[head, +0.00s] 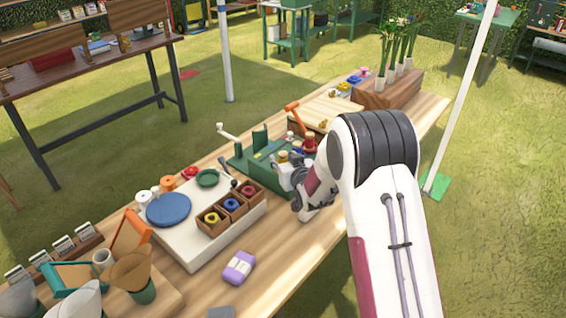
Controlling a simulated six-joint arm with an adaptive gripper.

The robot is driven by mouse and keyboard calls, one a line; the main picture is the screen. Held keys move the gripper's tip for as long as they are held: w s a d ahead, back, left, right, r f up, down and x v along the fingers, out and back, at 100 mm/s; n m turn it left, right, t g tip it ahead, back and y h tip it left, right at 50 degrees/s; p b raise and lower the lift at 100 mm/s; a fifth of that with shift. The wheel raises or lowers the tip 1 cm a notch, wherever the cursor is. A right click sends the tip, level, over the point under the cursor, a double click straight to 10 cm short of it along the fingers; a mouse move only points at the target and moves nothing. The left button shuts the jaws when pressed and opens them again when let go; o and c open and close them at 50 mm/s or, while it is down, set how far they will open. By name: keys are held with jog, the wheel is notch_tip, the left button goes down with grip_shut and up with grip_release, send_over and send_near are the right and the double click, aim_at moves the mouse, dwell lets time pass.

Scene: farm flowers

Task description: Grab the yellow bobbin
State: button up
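A yellow ring-shaped piece (212,217), which could be a bobbin, sits in the nearest compartment of a small wooden box (222,229) on a white board. Another small yellow piece (343,87) lies in a row with blue and pink ones at the far end of the table; I cannot tell which is the bobbin. My gripper (290,175) is over the table at the near side of a green winding device (262,150), right of the wooden box. It is small and partly hidden by my wrist; its fingers are unclear.
Blue and red pieces fill the other box compartments. A blue disc (168,210) lies on the white board (195,255). A purple-and-white bundle (239,267) lies in front. A flower planter (385,92) stands at the far end. Bare wood (300,245) shows at the near edge.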

jog(key=shift+x, duration=0.9)
jog(key=c, duration=1.1)
